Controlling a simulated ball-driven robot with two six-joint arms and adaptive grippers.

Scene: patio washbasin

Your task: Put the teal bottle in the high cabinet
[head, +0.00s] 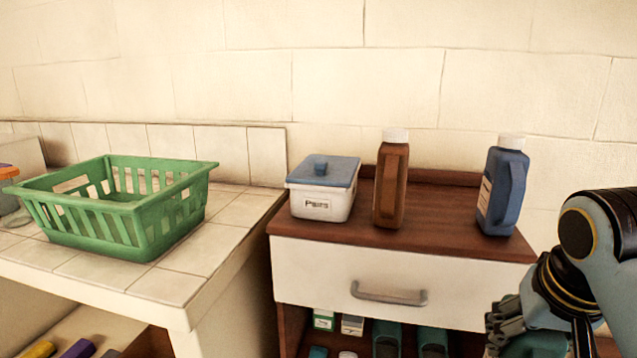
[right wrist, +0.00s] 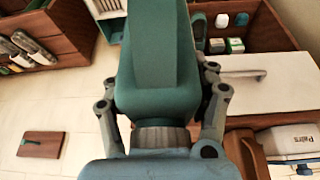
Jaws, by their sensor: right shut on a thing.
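My right gripper (head: 505,328) is at the lower right edge of the head view, in front of the drawer unit and partly cut off. In the right wrist view my right gripper (right wrist: 160,105) has its fingers on both sides of the teal bottle (right wrist: 156,60) and is shut on it. The bottle has a grey ribbed cap (right wrist: 160,138) toward the palm. I cannot make out a high cabinet in either view. My left gripper is out of view.
The drawer unit (head: 405,243) bears a blue-lidded box (head: 322,190), a brown bottle (head: 391,190) and a blue bottle (head: 502,190). Small boxes and teal items sit on its lower shelf. A green basket (head: 115,212) stands on the tiled counter (head: 165,280) at left.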

